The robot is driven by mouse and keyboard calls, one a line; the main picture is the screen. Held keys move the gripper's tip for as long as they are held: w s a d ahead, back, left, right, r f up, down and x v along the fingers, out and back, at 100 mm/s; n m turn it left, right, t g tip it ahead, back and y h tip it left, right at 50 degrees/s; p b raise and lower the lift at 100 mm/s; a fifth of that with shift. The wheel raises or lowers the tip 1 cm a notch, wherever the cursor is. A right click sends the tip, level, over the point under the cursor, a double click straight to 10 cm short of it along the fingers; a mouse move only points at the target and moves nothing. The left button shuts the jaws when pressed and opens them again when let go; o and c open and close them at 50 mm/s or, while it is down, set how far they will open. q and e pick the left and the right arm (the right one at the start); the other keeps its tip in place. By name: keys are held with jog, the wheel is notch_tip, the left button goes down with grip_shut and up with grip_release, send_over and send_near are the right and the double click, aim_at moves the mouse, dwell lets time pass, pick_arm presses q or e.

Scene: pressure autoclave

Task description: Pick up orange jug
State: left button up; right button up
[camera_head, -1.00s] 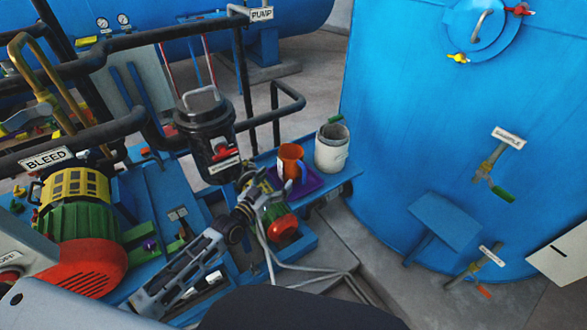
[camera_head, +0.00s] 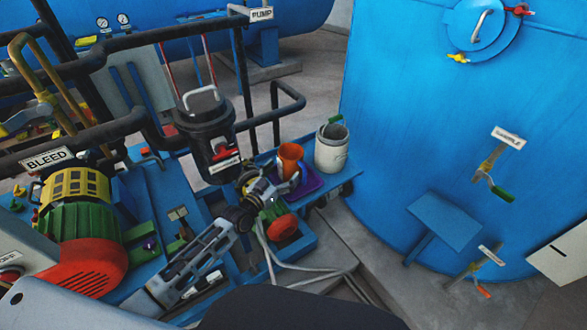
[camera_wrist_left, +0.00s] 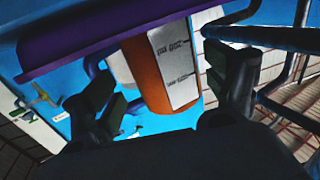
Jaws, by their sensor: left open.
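The orange jug (camera_head: 290,153) stands upright on a purple tray (camera_head: 313,183) on the blue bench. My right gripper is not in view.
A white canister (camera_head: 332,152) stands right behind the jug. A black lidded vessel (camera_head: 205,128) and black pipe rails (camera_head: 292,104) are left of and behind it. A large blue tank (camera_head: 430,130) fills the right side. Grey cables (camera_head: 310,272) hang in front of the bench.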

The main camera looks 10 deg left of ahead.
aim_at(284, 168)
pick_arm(q)
jog(key=shift+w+r, duration=0.1)
jog(key=shift+w, duration=0.05)
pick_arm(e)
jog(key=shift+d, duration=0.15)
pick_arm(q)
jog(key=shift+w+d+r, duration=0.2)
jog(key=shift+w+d, duration=0.05)
jog(key=shift+w, duration=0.45)
jog(key=shift+w+d+r+p, duration=0.15)
jog(key=shift+w+p, duration=0.15)
jog(key=shift+w, duration=0.35)
jog(key=shift+w+d, duration=0.25)
jog(key=shift+w, duration=0.25)
jog(key=shift+w+d, duration=0.1)
jog(key=shift+w, duration=0.15)
jog(key=shift+w+d, duration=0.1)
jog(key=shift+w, duration=0.1)
jog(key=shift+c, duration=0.5)
jog(key=c, duration=0.7)
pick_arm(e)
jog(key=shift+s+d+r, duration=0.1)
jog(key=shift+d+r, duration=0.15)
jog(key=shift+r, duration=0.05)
